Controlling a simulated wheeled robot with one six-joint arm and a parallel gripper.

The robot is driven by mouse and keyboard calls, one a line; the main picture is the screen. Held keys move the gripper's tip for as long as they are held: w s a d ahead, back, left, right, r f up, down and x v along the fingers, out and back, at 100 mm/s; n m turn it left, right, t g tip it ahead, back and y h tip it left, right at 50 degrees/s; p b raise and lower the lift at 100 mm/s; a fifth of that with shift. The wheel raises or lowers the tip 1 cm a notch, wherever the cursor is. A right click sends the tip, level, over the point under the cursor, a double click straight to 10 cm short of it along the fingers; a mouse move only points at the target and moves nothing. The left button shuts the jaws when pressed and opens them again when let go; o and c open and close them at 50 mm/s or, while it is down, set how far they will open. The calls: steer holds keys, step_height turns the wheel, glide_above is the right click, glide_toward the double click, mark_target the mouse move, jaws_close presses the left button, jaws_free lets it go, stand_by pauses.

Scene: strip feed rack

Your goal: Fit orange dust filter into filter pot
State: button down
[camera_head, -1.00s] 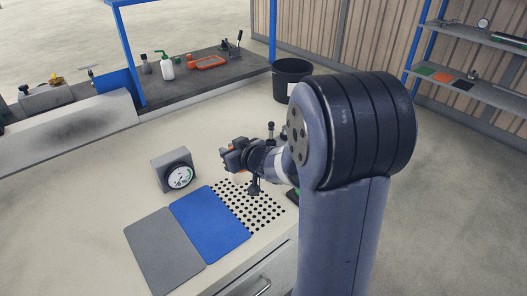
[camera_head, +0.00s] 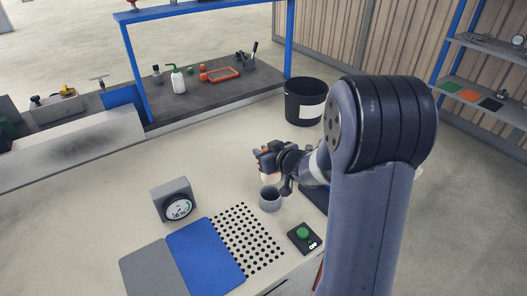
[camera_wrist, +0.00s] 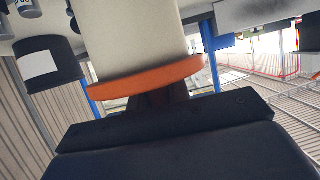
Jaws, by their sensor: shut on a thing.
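The orange dust filter has an orange flange (camera_wrist: 148,78) and a cream cylindrical body (camera_wrist: 130,35), large in the wrist view. My gripper (camera_head: 269,160) is shut on it at the orange end; the dark jaws meet it just below the flange in the wrist view. In the head view, only a little orange and a cream part show at the gripper, with the cream part lower. The filter pot, a grey open cup (camera_head: 270,200), stands upright on the worktop just in front of and below the gripper. The filter appears above and apart from the pot.
A perforated plate (camera_head: 246,240), a blue mat (camera_head: 205,256) and a grey mat (camera_head: 153,271) lie in front. A dial gauge (camera_head: 173,201) stands left. A green-button box (camera_head: 304,238) is right of the plate. A black bin (camera_head: 305,102) stands behind.

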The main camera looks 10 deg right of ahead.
steer(key=shift+f+b, duration=2.25)
steer(key=shift+f, duration=0.65)
steer(key=shift+f+b, duration=2.2)
steer(key=shift+f, duration=1)
steer(key=c, duration=1.3)
jaws_free()
steer(key=shift+r, duration=0.1)
steer(key=shift+o, duration=0.2)
steer(key=shift+s, duration=0.1)
steer(key=p+v, duration=0.1)
steer(key=v, duration=0.9)
steer(key=shift+s+d+r+p, duration=0.15)
steer(key=shift+s+d+p, duration=0.1)
steer(key=shift+p, duration=0.15)
steer(key=shift+w+a, duration=0.1)
